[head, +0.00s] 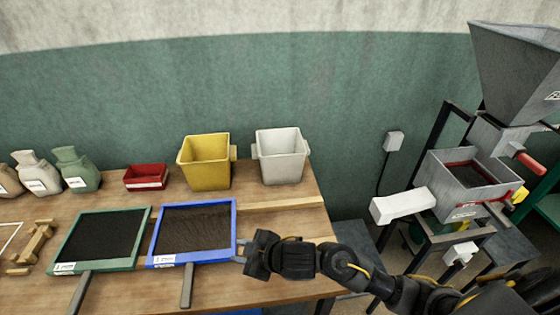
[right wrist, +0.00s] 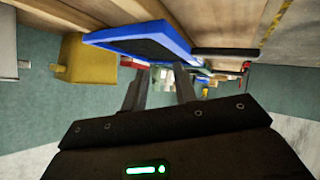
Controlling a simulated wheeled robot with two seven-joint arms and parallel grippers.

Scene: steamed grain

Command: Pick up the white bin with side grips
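The white bin (head: 280,158) stands upright on the raised back ledge of the wooden table, at its right end. A small side grip shows on its left side, and another edge shows on its right. In the right wrist view the white bin (right wrist: 8,45) is partly cut off at the left edge. My right gripper (head: 243,254) is open and empty, in front of and below the bin, by the right side of the blue-framed tray. Its two fingers (right wrist: 160,82) are spread apart in the right wrist view. My left gripper is not in view.
A yellow bin (head: 205,163) stands just left of the white bin. A red box (head: 146,177) and sacks (head: 76,169) lie further left. The blue-framed tray (head: 235,225) and green-framed tray (head: 131,253) lie in front. A metal hopper machine (head: 513,70) stands right.

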